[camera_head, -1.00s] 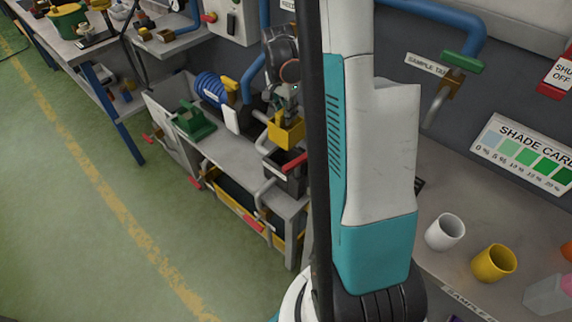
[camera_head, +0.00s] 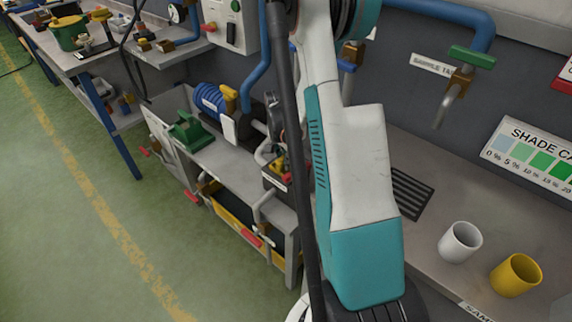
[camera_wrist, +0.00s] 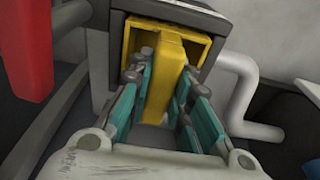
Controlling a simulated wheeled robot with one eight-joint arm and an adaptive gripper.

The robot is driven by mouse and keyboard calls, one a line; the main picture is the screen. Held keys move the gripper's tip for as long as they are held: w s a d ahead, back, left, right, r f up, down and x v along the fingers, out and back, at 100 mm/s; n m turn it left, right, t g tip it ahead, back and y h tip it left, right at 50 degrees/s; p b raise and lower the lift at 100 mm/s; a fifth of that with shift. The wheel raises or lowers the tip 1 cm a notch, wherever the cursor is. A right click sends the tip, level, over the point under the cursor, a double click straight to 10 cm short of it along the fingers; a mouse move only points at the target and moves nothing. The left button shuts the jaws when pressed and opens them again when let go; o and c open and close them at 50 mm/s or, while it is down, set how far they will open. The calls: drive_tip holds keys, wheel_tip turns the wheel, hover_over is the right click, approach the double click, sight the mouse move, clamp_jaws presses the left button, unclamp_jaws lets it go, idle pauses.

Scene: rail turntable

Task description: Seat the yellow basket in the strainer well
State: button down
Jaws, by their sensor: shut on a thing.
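The yellow basket (camera_wrist: 168,55) has a thick upright tab or handle. My gripper (camera_wrist: 162,75) has its teal-padded fingers shut on that tab, one on each side. In the wrist view the basket's yellow walls lie within the dark grey square rim of the strainer well (camera_wrist: 207,16). How deep the basket sits, and whether it touches the bottom, is hidden. In the head view only a little of the basket (camera_head: 280,165) shows, low at the well, partly behind my arm.
A red handle (camera_wrist: 27,50) stands left of the well and a pale bent pipe (camera_wrist: 245,85) right of it. White and yellow cups (camera_head: 515,275) stand on the right counter.

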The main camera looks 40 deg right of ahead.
drive_tip(key=shift+f, duration=0.85)
drive_tip(key=shift+r, duration=0.1)
drive_tip(key=c, duration=1.9)
unclamp_jaws()
drive_tip(key=shift+f+b, duration=0.25)
drive_tip(key=shift+b, duration=0.05)
drive_tip(key=o, duration=0.4)
drive_tip(key=shift+r, duration=0.1)
drive_tip(key=shift+o, duration=0.2)
